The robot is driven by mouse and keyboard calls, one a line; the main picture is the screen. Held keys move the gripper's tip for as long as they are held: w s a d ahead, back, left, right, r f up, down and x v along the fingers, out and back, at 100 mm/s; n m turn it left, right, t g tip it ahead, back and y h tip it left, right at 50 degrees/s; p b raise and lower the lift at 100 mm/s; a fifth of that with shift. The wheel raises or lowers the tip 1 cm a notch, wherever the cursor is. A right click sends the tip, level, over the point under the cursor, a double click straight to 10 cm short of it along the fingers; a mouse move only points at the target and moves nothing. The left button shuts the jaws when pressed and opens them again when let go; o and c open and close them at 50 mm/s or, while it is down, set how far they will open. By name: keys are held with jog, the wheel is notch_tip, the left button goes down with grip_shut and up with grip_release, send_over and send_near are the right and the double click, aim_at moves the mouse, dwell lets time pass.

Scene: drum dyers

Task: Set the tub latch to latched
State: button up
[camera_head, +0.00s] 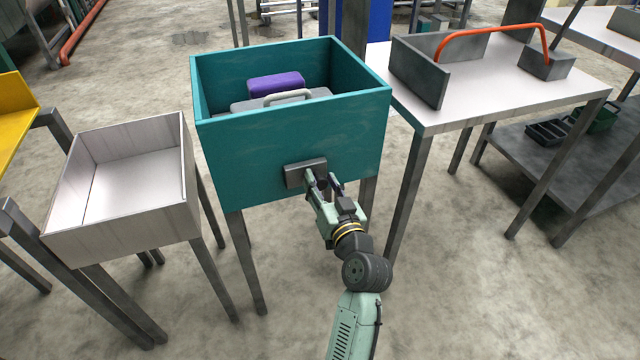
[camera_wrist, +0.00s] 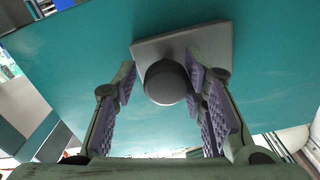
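The teal tub (camera_head: 290,150) stands on legs at the centre of the head view. Its latch (camera_head: 303,173) is a grey rectangular plate on the front wall. In the wrist view, the latch plate (camera_wrist: 183,47) bears a round dark grey knob (camera_wrist: 166,82) that sticks out towards me. My gripper (camera_head: 325,186) is at the right part of the latch. In the wrist view, its fingers are open, one on each side of the knob, with gaps visible. My gripper partly hides the latch in the head view; I cannot tell its setting.
In the tub are a purple block (camera_head: 276,84) and a grey lid-like piece with a pale handle (camera_head: 287,96). A white tray (camera_head: 120,235) on legs stands at left. A white table (camera_head: 500,95) at right carries a grey holder with an orange handle (camera_head: 490,30).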

jog(key=shift+o, duration=1.2)
notch_tip(320, 180, up, 10)
